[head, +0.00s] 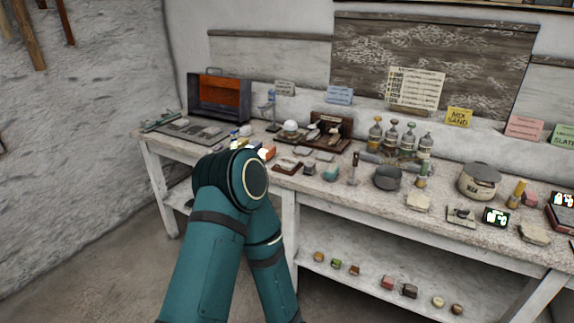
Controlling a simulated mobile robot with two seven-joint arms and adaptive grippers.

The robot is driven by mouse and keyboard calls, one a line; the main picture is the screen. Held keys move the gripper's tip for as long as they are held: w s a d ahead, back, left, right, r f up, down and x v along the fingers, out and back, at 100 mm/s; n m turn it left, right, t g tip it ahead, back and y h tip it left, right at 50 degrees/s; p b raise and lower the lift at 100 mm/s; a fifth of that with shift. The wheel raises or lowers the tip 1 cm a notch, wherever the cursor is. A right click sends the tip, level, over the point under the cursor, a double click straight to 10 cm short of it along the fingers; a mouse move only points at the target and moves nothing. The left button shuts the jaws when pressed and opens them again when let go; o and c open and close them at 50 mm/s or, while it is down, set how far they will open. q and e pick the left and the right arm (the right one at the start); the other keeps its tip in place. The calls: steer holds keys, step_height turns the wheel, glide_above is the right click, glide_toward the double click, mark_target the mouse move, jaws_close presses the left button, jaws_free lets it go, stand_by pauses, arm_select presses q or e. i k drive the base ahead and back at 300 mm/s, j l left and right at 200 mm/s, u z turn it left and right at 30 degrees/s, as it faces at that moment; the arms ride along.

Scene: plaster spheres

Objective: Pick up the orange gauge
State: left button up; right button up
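A small orange item (268,152) lies on the workbench, just right of the top joint of my teal arm. It is partly hidden by that arm, and I cannot tell for sure that it is the orange gauge. A yellow-orange cylinder (516,194) stands upright at the right part of the bench. My teal arm rises from the bottom, left of the middle, and bends at a large round joint in front of the bench. Neither gripper shows; whatever lies behind the arm joint is hidden.
The long workbench (325,201) is crowded with small blocks, bottles (391,135), a dark bowl (387,178) and a lidded pot (478,182). An open case with an orange-brown inside (219,96) stands at the back left. A lower shelf (340,285) holds several small pieces.

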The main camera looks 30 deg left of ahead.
mark_target(268, 152)
steer(key=i+j, duration=0.15)
steer(key=j, duration=0.2)
steer(key=i+j+z, duration=0.15)
steer(key=j, duration=0.25)
steer(key=i+j, duration=0.15)
steer(key=j, duration=0.2)
steer(key=i+j+z, duration=0.1)
steer(key=j, duration=0.3)
